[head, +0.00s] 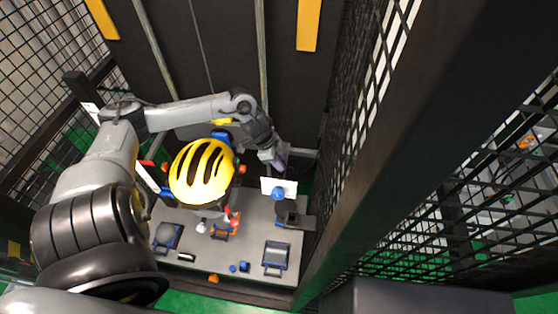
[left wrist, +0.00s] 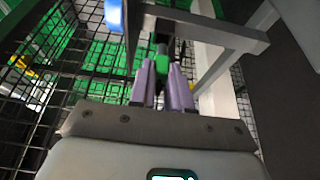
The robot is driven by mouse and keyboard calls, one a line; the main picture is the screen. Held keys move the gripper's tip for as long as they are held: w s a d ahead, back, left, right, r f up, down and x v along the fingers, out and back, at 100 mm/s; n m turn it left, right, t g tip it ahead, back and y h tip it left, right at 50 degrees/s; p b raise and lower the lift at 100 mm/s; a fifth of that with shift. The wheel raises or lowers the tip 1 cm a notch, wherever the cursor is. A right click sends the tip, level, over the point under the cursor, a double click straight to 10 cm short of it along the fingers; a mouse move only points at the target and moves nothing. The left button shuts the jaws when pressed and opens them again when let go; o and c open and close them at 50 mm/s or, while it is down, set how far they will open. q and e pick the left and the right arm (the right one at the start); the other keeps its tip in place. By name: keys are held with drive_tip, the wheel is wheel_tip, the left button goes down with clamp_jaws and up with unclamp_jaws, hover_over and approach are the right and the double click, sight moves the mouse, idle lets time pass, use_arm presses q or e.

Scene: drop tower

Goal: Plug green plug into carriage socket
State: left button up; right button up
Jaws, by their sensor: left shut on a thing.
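My left gripper (head: 279,163) reaches from the left over the test rig in the head view, to the right of the yellow helmet (head: 202,170). In the left wrist view its two purple fingers (left wrist: 165,88) are shut on the green plug (left wrist: 162,64), which shows between and just beyond the fingertips. A grey bar frame (left wrist: 215,35) stands close beyond and to the right of the plug, perhaps part of the carriage. I cannot make out the socket in either view. In the head view the plug is too small to tell. My right gripper is not in view.
Below lies a grey table (head: 205,255) with several small items. A white plate (head: 289,185) and a blue ball (head: 278,194) are below the left gripper. Black mesh fencing (head: 380,90) stands close on the right.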

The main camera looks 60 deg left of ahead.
use_arm(q)
drive_tip(key=shift+f, duration=0.4)
drive_tip(key=shift+f+b, duration=0.75)
drive_tip(key=shift+f, duration=0.2)
drive_tip(key=shift+f, duration=0.25)
idle(0.3)
drive_tip(key=o, duration=0.9)
drive_tip(key=shift+c, duration=0.2)
